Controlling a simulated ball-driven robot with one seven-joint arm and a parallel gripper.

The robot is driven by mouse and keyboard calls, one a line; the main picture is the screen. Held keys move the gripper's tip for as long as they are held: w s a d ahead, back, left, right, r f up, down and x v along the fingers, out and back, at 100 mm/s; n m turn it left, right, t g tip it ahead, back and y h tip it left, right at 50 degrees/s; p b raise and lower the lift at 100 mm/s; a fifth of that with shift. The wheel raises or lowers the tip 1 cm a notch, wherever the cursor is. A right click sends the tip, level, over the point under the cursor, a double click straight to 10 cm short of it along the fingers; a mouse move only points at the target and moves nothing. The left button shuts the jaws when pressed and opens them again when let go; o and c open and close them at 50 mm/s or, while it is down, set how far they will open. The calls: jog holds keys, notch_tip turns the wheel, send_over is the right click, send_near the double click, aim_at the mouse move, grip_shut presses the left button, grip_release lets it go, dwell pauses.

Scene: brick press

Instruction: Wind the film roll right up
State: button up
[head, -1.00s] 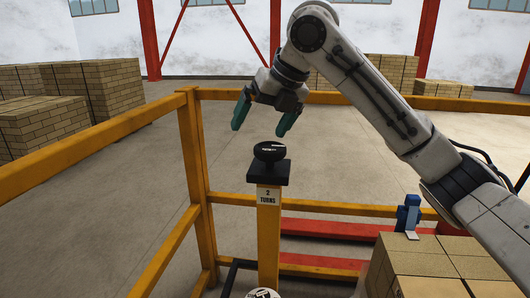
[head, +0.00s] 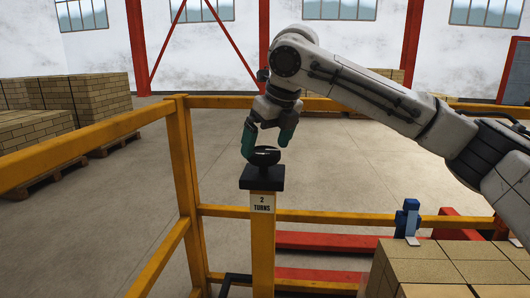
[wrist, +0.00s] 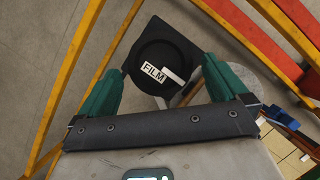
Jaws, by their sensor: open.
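A black round knob (head: 264,157) sits on a dark square head on top of a yellow post (head: 262,228). A label on the post (head: 262,203) reads "2 TURNS". In the wrist view the knob (wrist: 155,58) carries a white "FILM" label and a pale bar. My gripper (head: 267,148) is open, with green fingers, just above the knob and pointing down. In the wrist view its fingers (wrist: 160,88) stand apart on either side of the knob's near part. I cannot tell whether they touch it. The film roll itself is not clearly seen.
Yellow guard rails (head: 182,150) run left of and behind the post. A stack of bricks (head: 430,265) stands at the lower right, with a small blue device (head: 407,218) by its far edge. Red beams (head: 330,243) lie low behind the post.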

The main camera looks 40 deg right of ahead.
jog(key=shift+x, duration=1.05)
jog(key=c, duration=0.9)
